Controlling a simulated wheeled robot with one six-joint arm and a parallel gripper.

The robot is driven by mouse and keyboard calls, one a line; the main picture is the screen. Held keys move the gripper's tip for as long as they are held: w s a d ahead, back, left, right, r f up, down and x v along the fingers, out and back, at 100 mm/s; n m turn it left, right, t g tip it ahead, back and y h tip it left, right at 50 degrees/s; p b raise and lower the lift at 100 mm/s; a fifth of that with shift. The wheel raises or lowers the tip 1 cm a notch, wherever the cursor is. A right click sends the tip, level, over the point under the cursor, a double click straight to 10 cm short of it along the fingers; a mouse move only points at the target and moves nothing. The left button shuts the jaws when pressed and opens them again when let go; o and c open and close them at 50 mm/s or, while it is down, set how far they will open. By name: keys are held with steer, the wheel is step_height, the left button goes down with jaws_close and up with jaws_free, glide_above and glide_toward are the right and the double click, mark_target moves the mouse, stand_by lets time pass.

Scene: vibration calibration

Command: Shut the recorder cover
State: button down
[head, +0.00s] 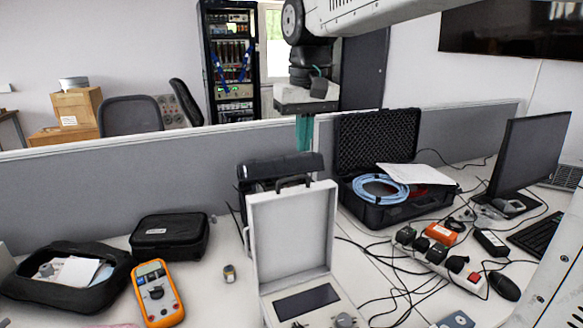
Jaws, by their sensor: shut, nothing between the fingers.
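The recorder (340,309) is a light grey case with a dark screen and a knob, at the bottom centre of the head view. Its cover (291,236) stands open, roughly upright, with a dark handle on its top edge. My gripper (304,136) hangs from the arm at the upper centre, with teal fingers pointing down. It is shut and empty, above and apart from the cover in the picture. Its fingertips show close above a black device behind the cover; I cannot tell the distance.
An open black case (385,214) with a blue cable coil stands right of the cover. A power strip (440,259) and loose cables lie right of the recorder. An orange multimeter (157,293) and a black pouch (170,238) are left. A grey partition (110,185) runs behind.

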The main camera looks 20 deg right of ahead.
steer(key=w+a, duration=0.1)
steer(key=w, duration=0.6)
steer(key=shift+s+f, duration=0.4)
steer(key=shift+f, duration=1)
steer(key=shift+s+f, duration=0.35)
steer(key=shift+f, duration=1.1)
steer(key=shift+s+f, duration=0.4)
steer(key=shift+f, duration=1)
